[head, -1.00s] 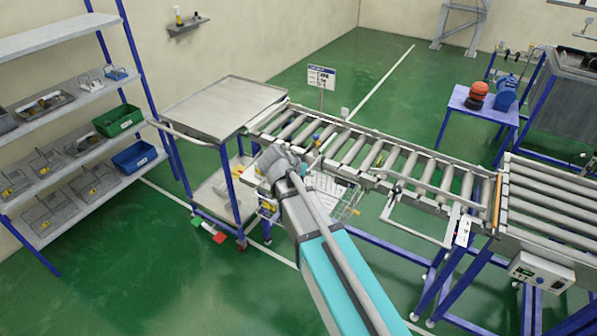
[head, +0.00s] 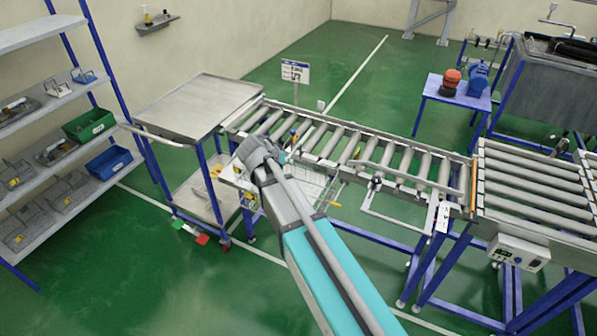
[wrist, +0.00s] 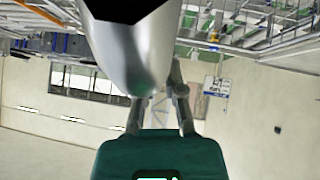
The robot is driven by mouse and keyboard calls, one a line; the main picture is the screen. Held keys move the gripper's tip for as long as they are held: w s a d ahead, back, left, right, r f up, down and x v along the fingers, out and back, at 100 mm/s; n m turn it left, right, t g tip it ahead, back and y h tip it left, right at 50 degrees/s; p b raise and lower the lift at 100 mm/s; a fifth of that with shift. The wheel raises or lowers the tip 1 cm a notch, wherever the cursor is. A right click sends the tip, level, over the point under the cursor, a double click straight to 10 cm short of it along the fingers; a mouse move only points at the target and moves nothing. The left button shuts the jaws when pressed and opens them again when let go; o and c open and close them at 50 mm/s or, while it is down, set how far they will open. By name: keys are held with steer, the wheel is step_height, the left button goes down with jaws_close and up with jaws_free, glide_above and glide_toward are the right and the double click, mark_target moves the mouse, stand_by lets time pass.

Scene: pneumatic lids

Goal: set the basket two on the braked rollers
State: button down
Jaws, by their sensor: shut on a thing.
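My gripper (wrist: 160,100) is shut on a wire basket (head: 318,188). In the head view my own forearm and wrist hide the grip and the basket's middle; thin wire mesh with small yellow tags shows on both sides. Some wire mesh also shows at the top of the wrist view. The basket appears by the near side of the roller conveyor (head: 340,140), close to its left end; I cannot tell its exact height. A second roller section (head: 535,180) with a control box (head: 518,252) stands at the right. I cannot tell which rollers are braked.
A steel-topped trolley (head: 200,105) stands against the conveyor's left end. A shelf rack (head: 60,110) at the left holds several wire baskets, a green bin (head: 90,125) and a blue bin (head: 109,163). A sign (head: 295,72) stands behind the conveyor.

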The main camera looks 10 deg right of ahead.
steer(key=b, duration=0.3)
glide_toward(302, 168)
steer(key=w+d, duration=0.1)
steer(key=w+d+r, duration=0.1)
steer(key=shift+d+r, duration=0.1)
steer(key=shift+d, duration=0.3)
steer(key=b+x, duration=0.2)
steer(key=x, duration=0.1)
steer(key=b+x, duration=0.1)
steer(key=shift+a+f+b, duration=0.15)
steer(key=shift+f+b, duration=0.15)
steer(key=shift+f, duration=0.15)
steer(key=shift+w+d+f+b, duration=0.3)
steer(key=shift+w+f+b, duration=0.05)
steer(key=shift+w+d+f+b, duration=0.1)
steer(key=shift+w+f+b, duration=0.1)
steer(key=shift+f+b, duration=0.2)
steer(key=shift+w+d+f+b, duration=0.15)
steer(key=shift+f+b, duration=1.45)
steer(key=shift+f, duration=0.15)
steer(key=c, duration=0.7)
jaws_free()
steer(key=shift+c, duration=0.2)
